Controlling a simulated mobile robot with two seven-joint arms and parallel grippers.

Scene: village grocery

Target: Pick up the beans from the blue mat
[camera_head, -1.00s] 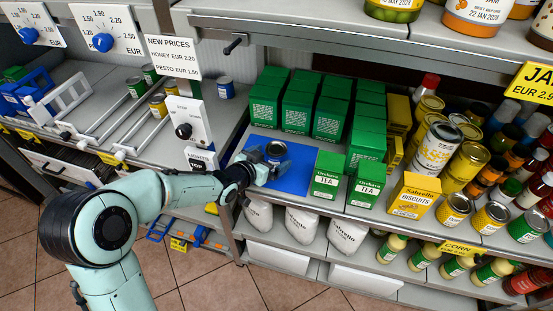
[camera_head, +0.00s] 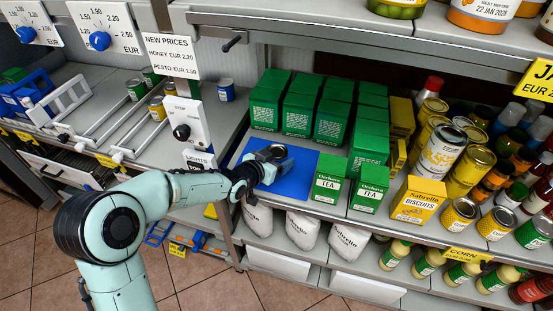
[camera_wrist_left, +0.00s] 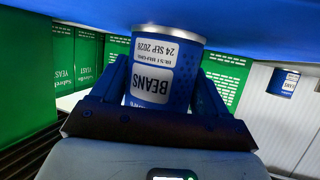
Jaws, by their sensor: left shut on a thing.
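The blue can of beans (camera_head: 266,152) is at the blue mat (camera_head: 300,178) on the middle shelf, over the mat's left part. My left gripper (camera_head: 269,160) is shut around the can's sides. In the left wrist view the can (camera_wrist_left: 152,80) sits between the two fingers, its label upside down and its metal rim toward the mat (camera_wrist_left: 70,12). The can looks upright. I cannot tell whether it still touches the mat. My fingers hide part of the can in the head view. My right gripper is out of view.
Green boxes (camera_head: 298,115) stand behind the mat, and tea boxes (camera_head: 327,184) stand at its right front. A biscuits box (camera_head: 419,200) and several cans are further right. Another blue can (camera_head: 226,90) stands to the left. A shelf (camera_head: 360,37) hangs above.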

